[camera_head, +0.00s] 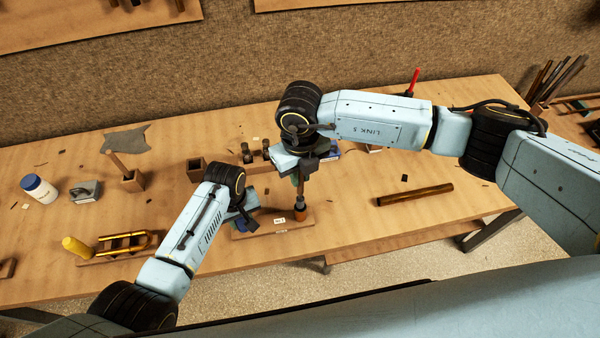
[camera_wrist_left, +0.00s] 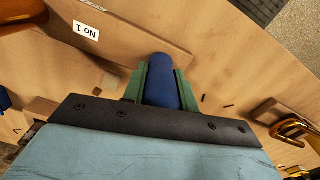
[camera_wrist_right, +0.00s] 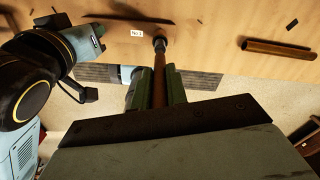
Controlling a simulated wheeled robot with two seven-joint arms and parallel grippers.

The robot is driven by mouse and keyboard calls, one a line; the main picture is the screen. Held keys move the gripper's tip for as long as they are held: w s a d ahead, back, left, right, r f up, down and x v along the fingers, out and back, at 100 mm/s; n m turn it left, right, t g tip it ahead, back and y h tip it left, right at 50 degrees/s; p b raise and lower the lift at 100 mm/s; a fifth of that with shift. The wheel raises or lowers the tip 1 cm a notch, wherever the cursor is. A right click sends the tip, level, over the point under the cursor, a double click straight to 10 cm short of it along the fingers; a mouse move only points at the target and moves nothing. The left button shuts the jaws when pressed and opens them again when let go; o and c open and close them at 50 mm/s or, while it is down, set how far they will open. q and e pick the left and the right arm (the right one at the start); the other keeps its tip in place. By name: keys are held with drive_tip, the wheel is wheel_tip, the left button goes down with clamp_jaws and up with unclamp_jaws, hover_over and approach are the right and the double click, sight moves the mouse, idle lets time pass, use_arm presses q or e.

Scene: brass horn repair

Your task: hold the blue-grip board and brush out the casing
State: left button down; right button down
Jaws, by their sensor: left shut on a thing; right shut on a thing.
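The wooden board (camera_head: 270,232), with a white "No 1" label, lies near the table's front edge. It also shows in the left wrist view (camera_wrist_left: 150,38). My left gripper (camera_head: 250,222) is shut on its upright blue grip (camera_wrist_left: 165,82), the green fingers on either side. My right gripper (camera_head: 299,180) is shut on the brown handle of the brush (camera_wrist_right: 159,88) above the board's right end. The brush points down to the short copper-coloured casing (camera_head: 300,213). Its lower end meets or enters the casing's top; I cannot tell how deep.
A brown tube (camera_head: 415,195) lies to the right. A brass part with a yellow grip (camera_head: 78,247) on a board, a white bottle (camera_head: 38,188) and a wooden holder (camera_head: 132,180) stand left. Small blocks and dark cylinders (camera_head: 247,153) sit behind my grippers. The front right table is mostly clear.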

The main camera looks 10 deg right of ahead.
drive_tip(key=shift+f, duration=0.2)
idle(0.6)
drive_tip(key=shift+f, duration=2.35)
drive_tip(key=shift+r, duration=2.5)
